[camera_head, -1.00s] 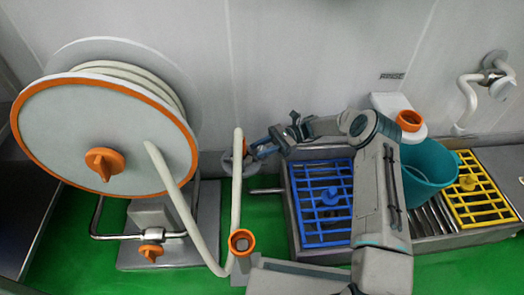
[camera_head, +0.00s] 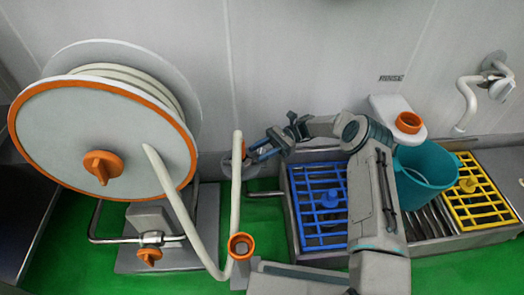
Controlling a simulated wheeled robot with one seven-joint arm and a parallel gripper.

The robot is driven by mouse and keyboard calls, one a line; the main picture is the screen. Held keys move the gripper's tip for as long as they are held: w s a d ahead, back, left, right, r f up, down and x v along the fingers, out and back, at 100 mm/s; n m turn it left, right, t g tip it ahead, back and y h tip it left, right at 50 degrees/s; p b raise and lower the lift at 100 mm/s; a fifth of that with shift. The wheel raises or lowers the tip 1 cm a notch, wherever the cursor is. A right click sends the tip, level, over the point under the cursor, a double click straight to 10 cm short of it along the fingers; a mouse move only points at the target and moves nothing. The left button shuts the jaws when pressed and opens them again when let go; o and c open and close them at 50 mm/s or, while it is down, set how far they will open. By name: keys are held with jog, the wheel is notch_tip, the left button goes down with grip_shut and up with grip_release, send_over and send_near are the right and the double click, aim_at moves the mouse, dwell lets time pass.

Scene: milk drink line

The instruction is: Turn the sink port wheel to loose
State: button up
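A round grey wall fitting (camera_head: 228,163) with a small orange part (camera_head: 243,151) sits low on the wall, left of the blue grate; it looks like the sink port wheel. A pale hose crosses in front of it and hides part of it. My gripper (camera_head: 252,153) reaches in from the right, with its fingertips at the orange part. It is too small to tell whether the fingers touch or grip it.
A large hose reel (camera_head: 75,130) with orange knobs stands at left. Its pale hose (camera_head: 236,195) hangs close to my gripper, with an orange-ringed end (camera_head: 241,245) below. A blue grate (camera_head: 320,225), teal bucket (camera_head: 425,170) and yellow grate (camera_head: 475,205) are at right.

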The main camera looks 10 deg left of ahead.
aim_at(261, 150)
notch_tip(261, 150, up, 5)
jog(key=p, duration=0.3)
jog(key=shift+f, duration=0.2)
jog(key=s+d+r+p, duration=0.1)
jog(key=d+r+p, duration=0.3)
jog(key=d, duration=0.7)
notch_tip(261, 150, up, 2)
jog(key=shift+d+r+p, duration=0.2)
jog(key=shift+d+p, duration=0.1)
jog(key=shift+p, duration=0.1)
